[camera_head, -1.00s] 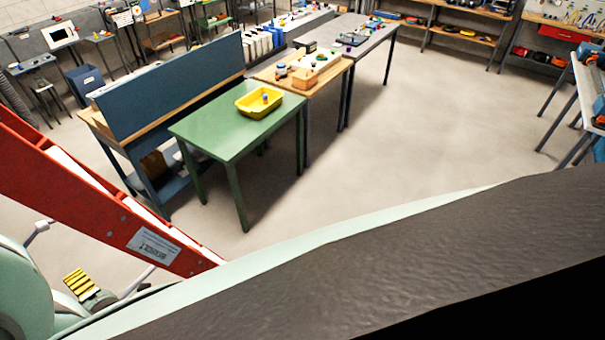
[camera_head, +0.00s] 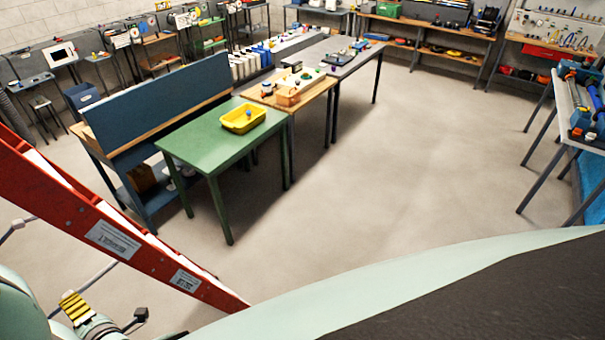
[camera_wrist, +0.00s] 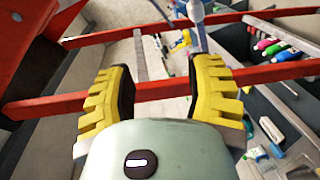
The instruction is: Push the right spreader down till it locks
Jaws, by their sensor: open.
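A red ladder (camera_head: 62,207) with white labels slants across the left of the head view. In the wrist view, a broad red ladder part (camera_wrist: 30,50) fills the upper left, and red bars (camera_wrist: 165,87) cross behind my fingers. A yellow finger also shows low at the left of the head view, below the ladder rail. I cannot clearly make out the right spreader or whether it is locked. A thin grey bar (camera_wrist: 140,55) shows beyond the fingers, but I cannot tell what it is.
A green table (camera_head: 205,150) holds a yellow bin (camera_head: 243,118). A blue-backed bench (camera_head: 160,98) stands behind it, and a wooden table (camera_head: 318,98) beyond. Another table (camera_head: 567,105) with tools stands at the right. The floor (camera_head: 400,160) between is clear.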

